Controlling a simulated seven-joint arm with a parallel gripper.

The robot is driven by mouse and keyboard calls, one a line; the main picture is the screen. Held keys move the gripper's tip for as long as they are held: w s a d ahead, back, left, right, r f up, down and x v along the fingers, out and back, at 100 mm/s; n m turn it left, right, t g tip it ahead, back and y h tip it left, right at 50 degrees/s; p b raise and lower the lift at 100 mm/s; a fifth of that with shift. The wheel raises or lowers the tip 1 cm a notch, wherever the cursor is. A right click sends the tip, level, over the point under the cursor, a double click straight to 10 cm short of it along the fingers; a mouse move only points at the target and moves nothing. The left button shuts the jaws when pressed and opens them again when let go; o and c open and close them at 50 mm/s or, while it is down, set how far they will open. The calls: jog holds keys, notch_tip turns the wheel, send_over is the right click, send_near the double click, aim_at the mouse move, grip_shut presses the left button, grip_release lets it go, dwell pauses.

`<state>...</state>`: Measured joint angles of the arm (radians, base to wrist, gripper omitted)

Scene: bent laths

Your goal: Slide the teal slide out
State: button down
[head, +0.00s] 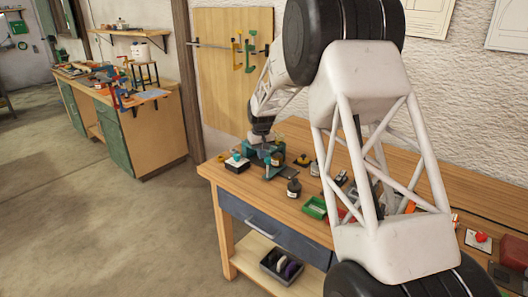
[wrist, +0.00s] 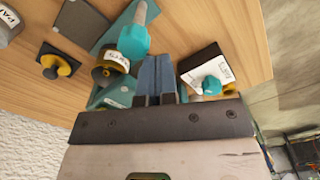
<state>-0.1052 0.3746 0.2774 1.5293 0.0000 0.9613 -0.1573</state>
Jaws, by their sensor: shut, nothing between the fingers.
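Several teal parts stand together near the left end of the workbench, and I cannot tell for sure which is the teal slide. In the wrist view, a teal knob (wrist: 133,42) on a metal rod is just left of my fingertips. A flat teal piece (wrist: 112,92) lies partly hidden under a dark round part. Another teal knob (wrist: 210,86) sits by a dark block with a white label, at right. My gripper (wrist: 157,60) has its two blue fingers together, with nothing seen between them. In the head view, my gripper (head: 262,138) is above the teal parts (head: 275,160).
A black-and-yellow knob (wrist: 55,65) and a dark plate (wrist: 78,22) lie to the left in the wrist view. A dark bottle (head: 293,187) and a green tray (head: 315,207) stand nearby on the workbench (head: 235,182). The bench edge is close by.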

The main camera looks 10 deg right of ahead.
aim_at(269, 158)
jog(key=shift+s+d, duration=1.8)
jog(key=shift+w+a, duration=0.2)
dwell(0.4)
jog(key=shift+w+a, duration=0.2)
jog(key=shift+r, duration=0.2)
dwell(0.4)
jog(key=shift+r, duration=2.85)
